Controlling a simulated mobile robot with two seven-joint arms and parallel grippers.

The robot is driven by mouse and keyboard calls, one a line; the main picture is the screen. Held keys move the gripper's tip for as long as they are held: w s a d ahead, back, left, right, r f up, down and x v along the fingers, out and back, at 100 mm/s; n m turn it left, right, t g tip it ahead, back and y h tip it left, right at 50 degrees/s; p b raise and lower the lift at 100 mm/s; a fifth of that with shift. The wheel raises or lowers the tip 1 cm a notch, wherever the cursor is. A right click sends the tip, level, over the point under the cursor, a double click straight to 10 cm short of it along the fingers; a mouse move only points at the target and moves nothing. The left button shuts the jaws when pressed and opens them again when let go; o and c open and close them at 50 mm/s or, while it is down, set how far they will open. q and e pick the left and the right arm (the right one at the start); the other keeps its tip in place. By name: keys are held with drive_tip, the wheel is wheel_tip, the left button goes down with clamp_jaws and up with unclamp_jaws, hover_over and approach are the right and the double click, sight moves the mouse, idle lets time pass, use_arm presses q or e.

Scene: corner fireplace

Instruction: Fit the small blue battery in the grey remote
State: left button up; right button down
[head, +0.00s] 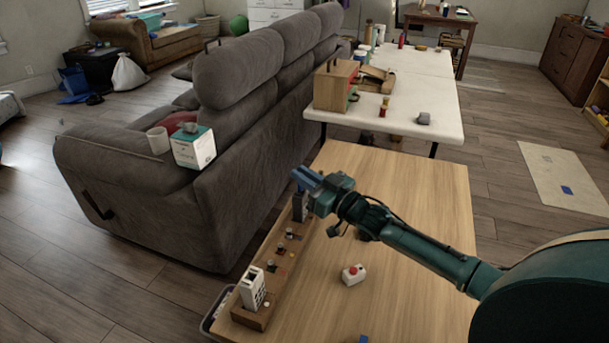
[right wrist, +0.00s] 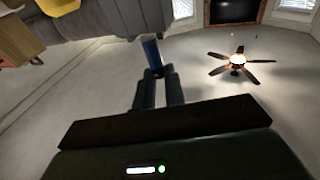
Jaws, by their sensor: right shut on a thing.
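My right gripper (head: 312,188) is above the far end of a wooden strip on the near table. In the right wrist view its two fingers (right wrist: 159,88) are shut on the small blue battery (right wrist: 152,52), which sticks out beyond the fingertips. The battery shows as a blue piece at the gripper's front in the head view (head: 304,178). A dark grey upright thing (head: 299,208), which looks like the grey remote, stands on the strip just below the gripper. I cannot tell whether the battery touches it. My left gripper is not in view.
The wooden strip (head: 262,318) also bears a white upright device (head: 252,287) and several small parts. A white box with a red button (head: 353,274) sits on the near table (head: 420,195). A grey sofa (head: 150,205) stands close on the left. The table's right side is mostly clear.

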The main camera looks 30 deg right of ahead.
sight(302, 189)
idle(0.3)
drive_tip(key=shift+f, duration=0.1)
drive_tip(key=shift+f+b, duration=0.35)
drive_tip(key=shift+f, duration=0.05)
drive_tip(key=shift+f+b, duration=1)
drive_tip(key=shift+f, duration=0.4)
idle(0.8)
drive_tip(key=c, duration=1.4)
unclamp_jaws()
drive_tip(key=shift+s+f, duration=0.1)
drive_tip(key=shift+f, duration=0.05)
